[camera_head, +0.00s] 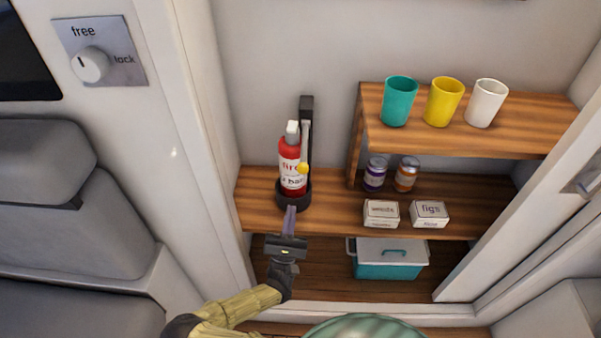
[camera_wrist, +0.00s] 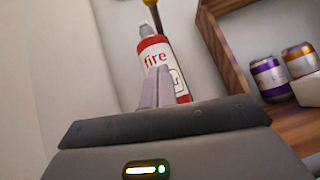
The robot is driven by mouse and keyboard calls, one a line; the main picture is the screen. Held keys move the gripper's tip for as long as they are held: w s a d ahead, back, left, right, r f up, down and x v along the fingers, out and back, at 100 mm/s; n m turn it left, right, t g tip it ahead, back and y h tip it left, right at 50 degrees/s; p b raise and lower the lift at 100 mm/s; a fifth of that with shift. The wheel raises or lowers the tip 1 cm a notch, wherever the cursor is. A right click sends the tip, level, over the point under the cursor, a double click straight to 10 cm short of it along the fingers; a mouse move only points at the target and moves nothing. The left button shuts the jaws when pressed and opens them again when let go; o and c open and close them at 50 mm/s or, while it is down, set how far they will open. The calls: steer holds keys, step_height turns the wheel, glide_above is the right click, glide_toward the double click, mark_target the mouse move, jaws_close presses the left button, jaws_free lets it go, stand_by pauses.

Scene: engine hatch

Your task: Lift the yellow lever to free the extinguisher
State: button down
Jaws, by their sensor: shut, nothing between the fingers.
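The red fire extinguisher (camera_head: 291,160) stands upright in a black round holder (camera_head: 294,200) on the wooden shelf, against a black upright bracket (camera_head: 306,115). The lever shows a yellow ball end (camera_head: 303,169) at the extinguisher's right front, with a pale bar above it along the bracket. My gripper (camera_head: 290,212) is just below and in front of the holder, fingers together and empty, pointing up toward it. In the wrist view my gripper's fingers (camera_wrist: 155,90) overlap the lower part of the extinguisher (camera_wrist: 158,55).
An upper shelf (camera_head: 470,137) holds teal, yellow and white cups. Below stand two jars (camera_head: 375,175) and two small boxes (camera_head: 381,213), right of the extinguisher. A teal cooler (camera_head: 388,262) sits underneath. The white door frame (camera_head: 185,120) rises at left. A free/lock dial (camera_head: 90,64) is on the wall.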

steer(key=shift+d+r, duration=0.1)
glide_toward(304, 145)
steer(key=w+f, duration=0.2)
steer(key=w, duration=0.1)
steer(key=r, duration=0.4)
steer(key=shift+d+r, duration=0.2)
steer(key=shift+d, duration=0.15)
steer(key=shift+r+p, duration=0.2)
steer(key=shift+p, duration=0.55)
